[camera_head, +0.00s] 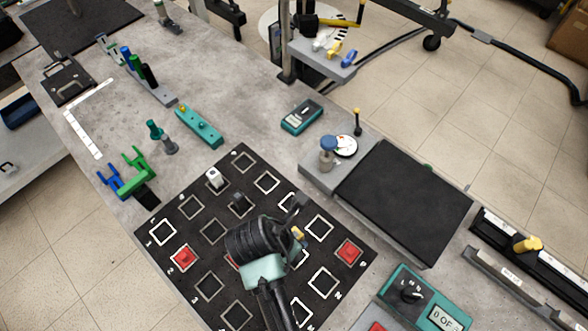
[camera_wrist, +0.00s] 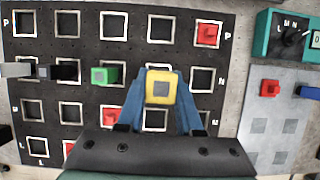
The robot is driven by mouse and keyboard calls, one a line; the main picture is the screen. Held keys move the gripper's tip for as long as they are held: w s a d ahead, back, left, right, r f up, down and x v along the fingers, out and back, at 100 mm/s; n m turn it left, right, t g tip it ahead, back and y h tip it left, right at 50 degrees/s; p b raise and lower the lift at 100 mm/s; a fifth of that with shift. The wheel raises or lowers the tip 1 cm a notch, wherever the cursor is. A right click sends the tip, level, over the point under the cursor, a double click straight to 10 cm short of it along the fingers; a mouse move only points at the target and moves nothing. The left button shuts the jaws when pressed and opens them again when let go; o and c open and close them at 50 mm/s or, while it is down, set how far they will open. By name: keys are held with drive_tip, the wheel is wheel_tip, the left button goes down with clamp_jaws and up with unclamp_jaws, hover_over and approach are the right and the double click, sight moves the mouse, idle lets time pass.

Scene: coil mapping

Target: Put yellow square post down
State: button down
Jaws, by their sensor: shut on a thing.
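The yellow square post (camera_wrist: 161,88) stands between the blue fingers of my gripper (camera_wrist: 160,100) in the wrist view, with the jaws shut on it. A bit of the yellow post (camera_head: 297,233) shows beside my gripper in the head view. The post is over the black board (camera_wrist: 130,52) with white outlined squares, and appears in line with a square. The gripper and post hide much of that square. I cannot tell whether the post touches the board. The black board (camera_head: 207,228) also shows in the head view, partly covered by my arm.
A green post (camera_wrist: 104,75) stands left of the held post. Red posts (camera_wrist: 207,34) (camera_head: 184,257) and a white-topped post (camera_head: 214,177) stand on the board. A teal control box (camera_head: 420,298) and a dark pad (camera_head: 405,200) lie to the right.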

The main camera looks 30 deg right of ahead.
wheel_tip(320, 180, down, 10)
drive_tip(key=shift+r, duration=0.1)
idle(0.4)
drive_tip(key=c, duration=0.6)
unclamp_jaws()
drive_tip(key=shift+s+f, duration=0.1)
drive_tip(key=shift+f, duration=0.1)
drive_tip(key=shift+o, duration=0.2)
